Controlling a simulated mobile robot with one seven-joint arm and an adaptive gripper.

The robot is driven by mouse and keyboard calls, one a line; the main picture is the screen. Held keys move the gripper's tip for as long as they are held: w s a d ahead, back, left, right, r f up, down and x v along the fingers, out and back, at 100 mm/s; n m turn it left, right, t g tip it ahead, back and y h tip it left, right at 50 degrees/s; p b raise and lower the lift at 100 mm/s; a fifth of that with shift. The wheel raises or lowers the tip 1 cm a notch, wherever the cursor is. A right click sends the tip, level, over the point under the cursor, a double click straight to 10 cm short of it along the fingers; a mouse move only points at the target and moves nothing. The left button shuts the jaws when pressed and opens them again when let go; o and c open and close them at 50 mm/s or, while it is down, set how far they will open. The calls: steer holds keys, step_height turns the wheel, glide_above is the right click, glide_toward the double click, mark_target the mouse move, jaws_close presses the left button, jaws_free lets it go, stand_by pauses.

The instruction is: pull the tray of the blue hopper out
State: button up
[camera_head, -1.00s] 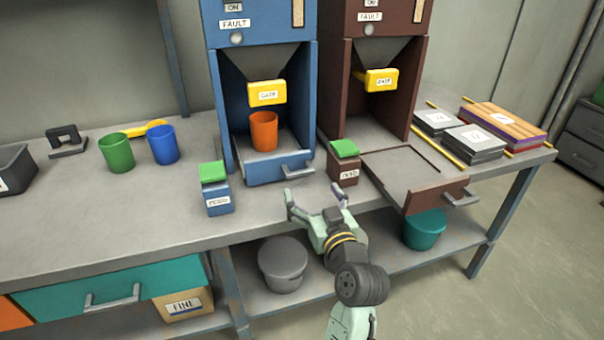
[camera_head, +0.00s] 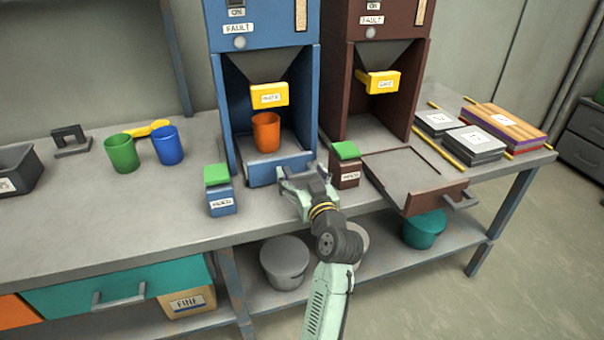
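The blue hopper (camera_head: 222,100) stands on the bench with its tray (camera_head: 262,174) pushed in under the yellow gate (camera_head: 269,95). An orange cup (camera_head: 266,132) stands upright on that tray. My gripper (camera_head: 301,172) is at the right part of the tray's front, where the handle is. It covers the handle, so I cannot tell whether its fingers are around the handle, touching it or closed.
A blue box with a green top (camera_head: 220,192) stands left of the tray front, and a brown one (camera_head: 345,168) stands right of my gripper. The brown hopper's tray (camera_head: 412,172) is pulled out. Green (camera_head: 121,153) and blue (camera_head: 167,145) cups stand left.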

steer(key=shift+s, duration=0.1)
steer(key=c, duration=1.5)
